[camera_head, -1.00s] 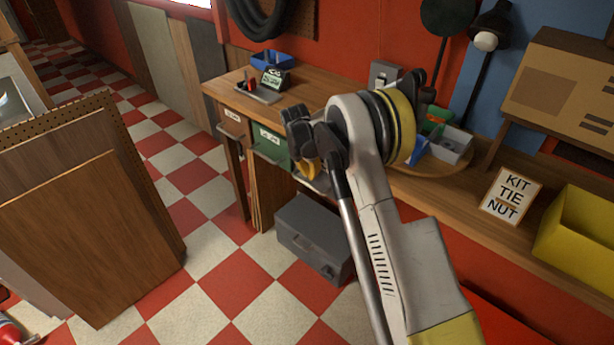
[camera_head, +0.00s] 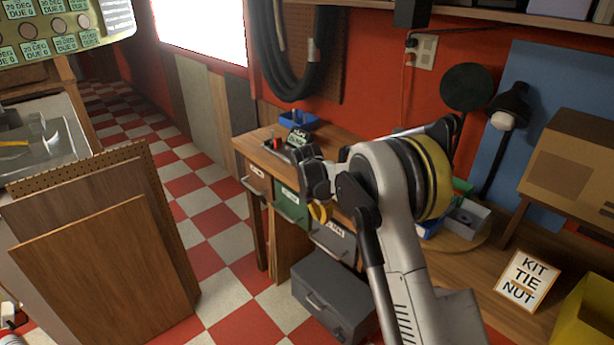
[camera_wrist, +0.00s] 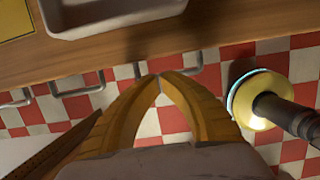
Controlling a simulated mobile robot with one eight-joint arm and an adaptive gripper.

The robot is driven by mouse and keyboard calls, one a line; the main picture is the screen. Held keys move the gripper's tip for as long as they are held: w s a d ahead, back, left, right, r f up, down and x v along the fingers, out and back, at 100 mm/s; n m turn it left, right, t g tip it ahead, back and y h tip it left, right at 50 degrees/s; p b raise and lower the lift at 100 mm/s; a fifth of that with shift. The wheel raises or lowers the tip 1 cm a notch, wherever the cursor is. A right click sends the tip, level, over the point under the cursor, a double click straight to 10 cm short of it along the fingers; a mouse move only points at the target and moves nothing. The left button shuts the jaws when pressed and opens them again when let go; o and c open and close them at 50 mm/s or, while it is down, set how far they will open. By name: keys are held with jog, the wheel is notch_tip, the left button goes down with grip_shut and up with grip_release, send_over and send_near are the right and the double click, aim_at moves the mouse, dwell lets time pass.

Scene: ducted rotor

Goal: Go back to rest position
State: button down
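My gripper shows in the head view as yellow fingers (camera_head: 319,212) below a dark wrist, in front of the workbench drawers. In the wrist view its two curved fingers (camera_wrist: 159,79) meet at the tips, with nothing visible between them. The wooden bench edge (camera_wrist: 120,56) and a pale tray (camera_wrist: 110,20) lie beyond the tips in that view. My arm is bent and hides part of the bench top in the head view.
A grey toolbox (camera_head: 335,298) stands on the checkered floor under the bench. Wooden panels (camera_head: 100,260) lean at the left. A "KIT TIE NUT" sign (camera_head: 526,281), a yellow bin (camera_head: 588,315) and a cardboard box (camera_head: 570,165) are at the right. Floor between panels and bench is clear.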

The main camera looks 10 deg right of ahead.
jog(key=s+d+r+m+t+y, duration=0.1)
jog(key=s+d+r+m+t, duration=0.15)
jog(key=s+r+m, duration=1.3)
jog(key=s+r+m+t, duration=0.1)
jog(key=s+m, duration=0.3)
jog(key=s, duration=0.7)
jog(key=s+r+m+t+y, duration=0.1)
jog(key=s+m, duration=0.4)
jog(key=s, duration=0.7)
jog(key=shift+d+r+t, duration=0.35)
jog(key=shift+r+t, duration=0.2)
jog(key=shift+r, duration=0.2)
